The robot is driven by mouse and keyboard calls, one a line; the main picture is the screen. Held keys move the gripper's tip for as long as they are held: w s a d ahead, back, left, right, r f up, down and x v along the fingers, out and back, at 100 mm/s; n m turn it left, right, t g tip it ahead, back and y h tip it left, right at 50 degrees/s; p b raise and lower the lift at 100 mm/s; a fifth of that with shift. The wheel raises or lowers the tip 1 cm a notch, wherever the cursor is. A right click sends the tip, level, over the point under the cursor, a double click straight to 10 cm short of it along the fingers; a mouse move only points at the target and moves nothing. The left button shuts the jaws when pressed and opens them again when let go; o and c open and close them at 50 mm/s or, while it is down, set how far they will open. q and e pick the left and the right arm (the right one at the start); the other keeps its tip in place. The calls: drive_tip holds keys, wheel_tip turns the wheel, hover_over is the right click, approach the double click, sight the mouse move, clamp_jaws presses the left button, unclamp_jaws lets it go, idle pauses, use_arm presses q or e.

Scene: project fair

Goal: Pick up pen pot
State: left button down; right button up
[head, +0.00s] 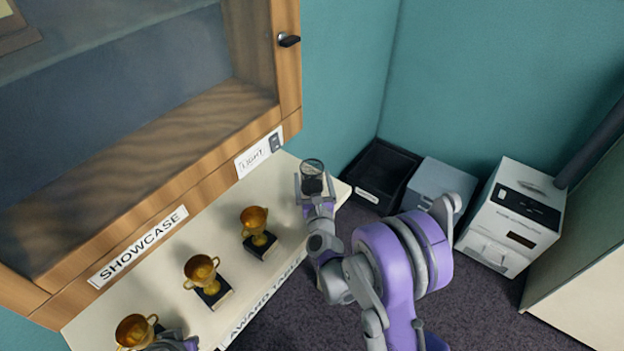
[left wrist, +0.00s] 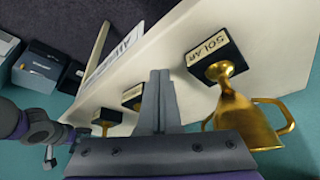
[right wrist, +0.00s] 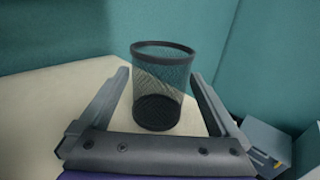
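The pen pot (head: 312,168) is a dark mesh cup standing upright at the right end of the white award table (head: 285,190). My right gripper (head: 313,185) is at the pot, its fingers open on either side. In the right wrist view the pot (right wrist: 161,85) stands between the two spread fingers of the right gripper (right wrist: 160,100), with gaps on both sides. The pot looks empty. My left gripper (left wrist: 158,90) has its fingers together with nothing visible between them, near a gold trophy (left wrist: 240,120). In the head view it is partly cut off at the bottom left.
Three gold trophies on dark bases stand along the table, the nearest to the pot (head: 255,222) among them. The wooden showcase (head: 215,180) rises behind. A black tray (head: 380,172), a grey box (head: 440,185) and a white machine (head: 512,215) sit on the floor at right.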

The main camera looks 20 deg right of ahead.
drive_tip(key=c, duration=1.1)
